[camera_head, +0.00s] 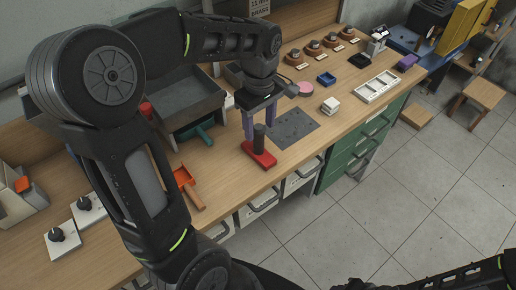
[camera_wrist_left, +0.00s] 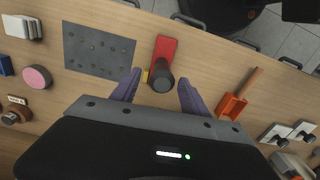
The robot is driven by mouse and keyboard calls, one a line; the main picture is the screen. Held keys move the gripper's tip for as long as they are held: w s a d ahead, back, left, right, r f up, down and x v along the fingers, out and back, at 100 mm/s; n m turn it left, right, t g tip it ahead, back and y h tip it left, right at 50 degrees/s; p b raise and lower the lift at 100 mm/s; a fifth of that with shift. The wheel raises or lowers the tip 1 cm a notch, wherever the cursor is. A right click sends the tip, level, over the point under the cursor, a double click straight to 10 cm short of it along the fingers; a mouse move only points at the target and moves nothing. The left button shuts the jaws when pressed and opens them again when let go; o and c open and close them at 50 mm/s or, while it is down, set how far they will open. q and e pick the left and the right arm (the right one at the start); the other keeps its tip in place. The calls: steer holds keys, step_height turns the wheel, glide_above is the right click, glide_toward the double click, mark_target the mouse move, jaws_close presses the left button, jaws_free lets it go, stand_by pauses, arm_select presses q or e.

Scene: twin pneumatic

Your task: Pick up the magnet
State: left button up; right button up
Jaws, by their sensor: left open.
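The thing I take for the magnet is a red flat bar (camera_head: 259,156) with an upright black round handle, standing near the front edge of the wooden bench. It also shows in the left wrist view (camera_wrist_left: 163,78), with the handle end facing the camera. My left gripper (camera_head: 262,122) points down over it with its purple fingers apart. In the left wrist view the fingertips (camera_wrist_left: 159,80) lie on either side of the black handle in the picture, with gaps on both sides. The handle's top is at about fingertip level; I cannot tell the exact height. My right gripper is not visible.
A dark perforated plate (camera_head: 294,128) lies right of the magnet. An orange scoop-like tool (camera_head: 187,184) lies to its left. A pink disc (camera_head: 305,88) and white blocks (camera_head: 330,106) stand farther right.

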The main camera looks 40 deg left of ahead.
mark_target(258, 143)
arm_select(q)
steer(key=shift+f, duration=1.1)
steer(key=shift+s+a+f+p, duration=0.1)
steer(key=shift+f+p, duration=0.65)
steer(key=shift+f, duration=1.85)
jaws_close()
